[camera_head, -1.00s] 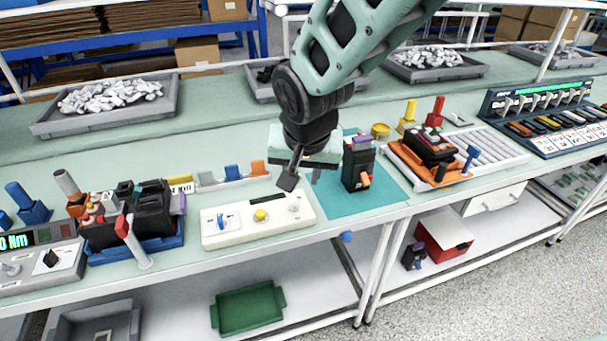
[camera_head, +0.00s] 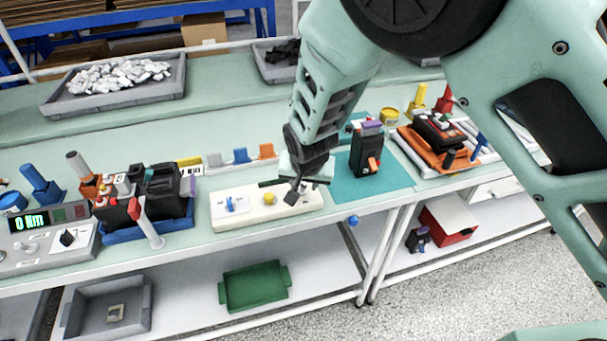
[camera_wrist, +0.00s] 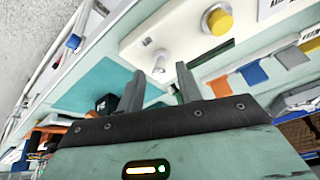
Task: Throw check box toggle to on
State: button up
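The check box (camera_head: 247,213) is a white box at the front of the bench. It carries a blue lever (camera_head: 230,204), a yellow knob (camera_head: 269,198) and, on its right end, a small silver toggle. My gripper (camera_head: 293,194) hides that toggle in the head view. In the wrist view the silver toggle (camera_wrist: 160,62) shows just beyond my two fingertips (camera_wrist: 159,76), roughly between them. The fingers are apart with nothing held. Contact with the toggle and its on or off position cannot be told. The yellow knob also shows in the wrist view (camera_wrist: 218,20).
A black breaker (camera_head: 367,150) stands on a teal mat (camera_head: 345,190) right of the box. A blue tray with black parts (camera_head: 150,200) is to the left. Small coloured tabs (camera_head: 240,156) stand behind the box. A green tray (camera_head: 255,288) is on the lower shelf.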

jog(key=shift+x, duration=1.1)
jog(key=shift+s, duration=0.1)
grip_shut()
